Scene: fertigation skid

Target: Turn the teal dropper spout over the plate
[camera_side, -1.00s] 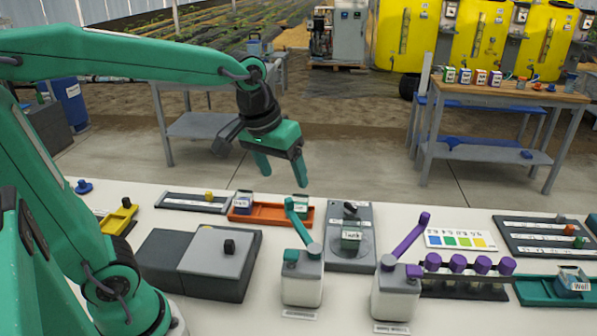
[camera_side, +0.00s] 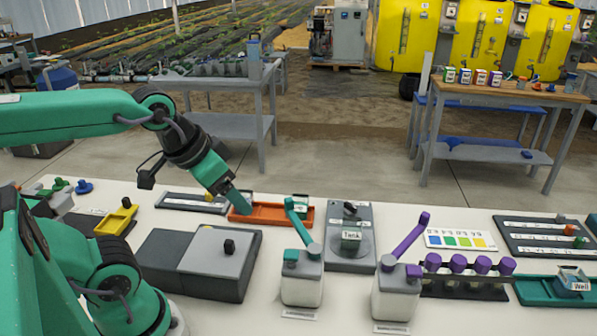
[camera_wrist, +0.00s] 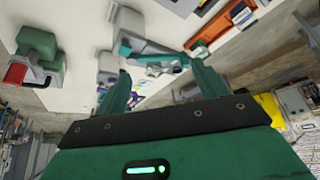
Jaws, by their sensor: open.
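The teal dropper spout (camera_side: 302,225) rises from a white bottle (camera_side: 302,287) in the side view. Its tip points back and left, toward the right end of the orange tray, beside the grey stand rather than over its round plate (camera_side: 364,256). A cup labelled Tank (camera_side: 351,239) stands on that plate. My gripper (camera_side: 241,206) is at the left part of the orange tray, left of the spout and apart from it. In the wrist view my gripper (camera_wrist: 162,78) has its fingers spread, with a teal bar that looks like the spout (camera_wrist: 160,57) beyond them.
The orange tray (camera_side: 270,214) holds a small cup (camera_side: 300,204) at its right end; its left end is partly hidden by my gripper. A purple-spouted bottle (camera_side: 395,295) stands right of the teal one. A grey box (camera_side: 215,265) lies to the left.

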